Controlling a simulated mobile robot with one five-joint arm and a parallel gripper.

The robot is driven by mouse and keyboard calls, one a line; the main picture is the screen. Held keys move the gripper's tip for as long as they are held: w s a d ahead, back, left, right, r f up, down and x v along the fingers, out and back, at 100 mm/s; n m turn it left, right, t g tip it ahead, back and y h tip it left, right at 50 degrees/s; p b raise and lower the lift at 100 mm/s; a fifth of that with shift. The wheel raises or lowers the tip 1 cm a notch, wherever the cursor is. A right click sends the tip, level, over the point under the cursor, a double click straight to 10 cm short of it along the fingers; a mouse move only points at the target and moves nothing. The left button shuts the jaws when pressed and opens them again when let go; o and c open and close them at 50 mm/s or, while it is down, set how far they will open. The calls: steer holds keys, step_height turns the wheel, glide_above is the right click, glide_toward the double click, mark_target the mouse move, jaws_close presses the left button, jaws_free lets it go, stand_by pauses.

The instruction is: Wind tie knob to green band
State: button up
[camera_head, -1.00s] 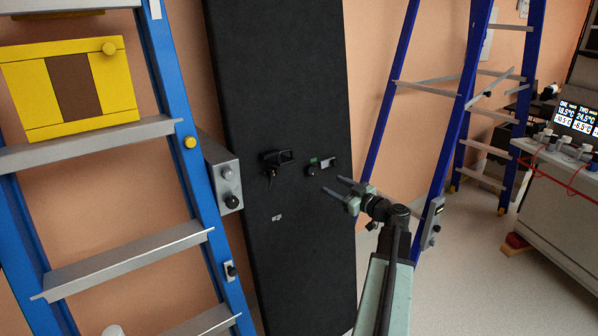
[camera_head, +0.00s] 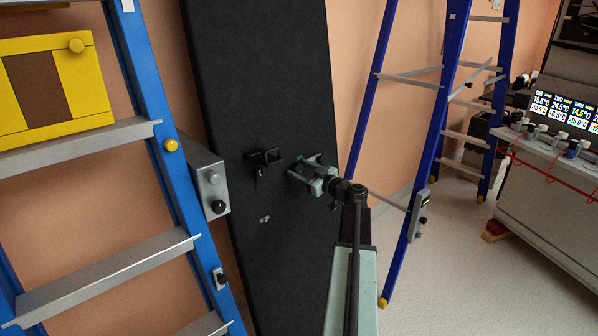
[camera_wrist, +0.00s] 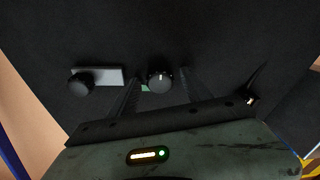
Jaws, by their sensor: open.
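A round black knob (camera_wrist: 160,80) with a pale pointer mark shows in the wrist view on the tall black panel (camera_head: 290,265). A small green band (camera_wrist: 147,88) shows at its lower left edge, partly hidden. My gripper (camera_wrist: 160,88) is open, with one dark finger on each side of this knob. I cannot tell whether the fingers touch it. In the head view my gripper (camera_head: 305,168) is at the panel and covers most of the knob and band. The pointer's place relative to the band is hard to read.
A second black knob (camera_wrist: 81,86) on a pale plate (camera_wrist: 112,75) sits close to the left finger in the wrist view. A black latch (camera_head: 264,158) is left of my gripper. A blue ladder (camera_head: 165,165) stands at left, another (camera_head: 398,130) at right.

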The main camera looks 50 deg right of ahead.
steer(key=shift+c, duration=0.4)
steer(key=c, duration=1)
steer(key=shift+w+a, duration=0.1)
steer(key=shift+a, duration=0.3)
jaws_close()
steer(key=shift+d, duration=0.35)
steer(key=shift+m, duration=0.4)
